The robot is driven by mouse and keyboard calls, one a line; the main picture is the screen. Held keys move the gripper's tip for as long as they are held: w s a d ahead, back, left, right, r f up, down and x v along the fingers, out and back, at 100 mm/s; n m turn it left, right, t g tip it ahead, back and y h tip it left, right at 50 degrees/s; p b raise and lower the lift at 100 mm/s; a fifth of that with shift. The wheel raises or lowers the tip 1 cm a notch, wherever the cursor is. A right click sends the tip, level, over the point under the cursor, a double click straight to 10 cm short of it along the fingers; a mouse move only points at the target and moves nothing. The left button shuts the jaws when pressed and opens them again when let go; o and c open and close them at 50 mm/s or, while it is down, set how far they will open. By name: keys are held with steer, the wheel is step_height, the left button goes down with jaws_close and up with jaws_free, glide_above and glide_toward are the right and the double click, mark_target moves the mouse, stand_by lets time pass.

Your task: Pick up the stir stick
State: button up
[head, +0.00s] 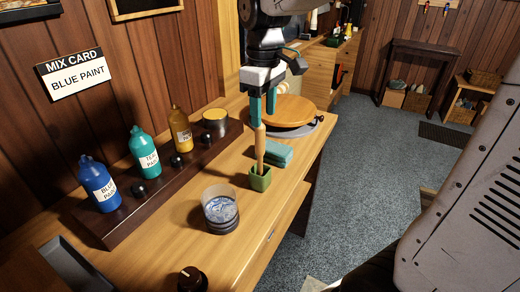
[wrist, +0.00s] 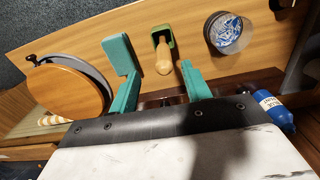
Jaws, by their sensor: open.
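The stir stick (head: 259,148) has a light wooden handle and stands upright in a small green holder (head: 260,180) on the wooden counter. My gripper (head: 263,117) points down above it with its teal fingers apart. The stick's top is at about fingertip level in the head view; I cannot tell if it touches a finger. In the wrist view the stick (wrist: 163,58) appears between the open fingertips (wrist: 161,70), with the green holder (wrist: 156,34) beyond it. The stick's lower end is hidden in the holder.
A clear glass (head: 220,210) with a blue pattern stands in front of the holder. Blue (head: 99,186), teal (head: 143,152) and yellow (head: 180,130) bottles stand on a dark rack at left.

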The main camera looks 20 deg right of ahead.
mark_target(260, 139)
steer(key=shift+w+f, duration=0.2)
steer(key=shift+w, duration=0.2)
steer(key=shift+w+a+f, duration=0.1)
steer(key=shift+f, duration=0.25)
steer(key=f, duration=0.7)
steer(key=shift+s+a, duration=0.25)
steer(key=shift+s, duration=0.1)
jaws_close()
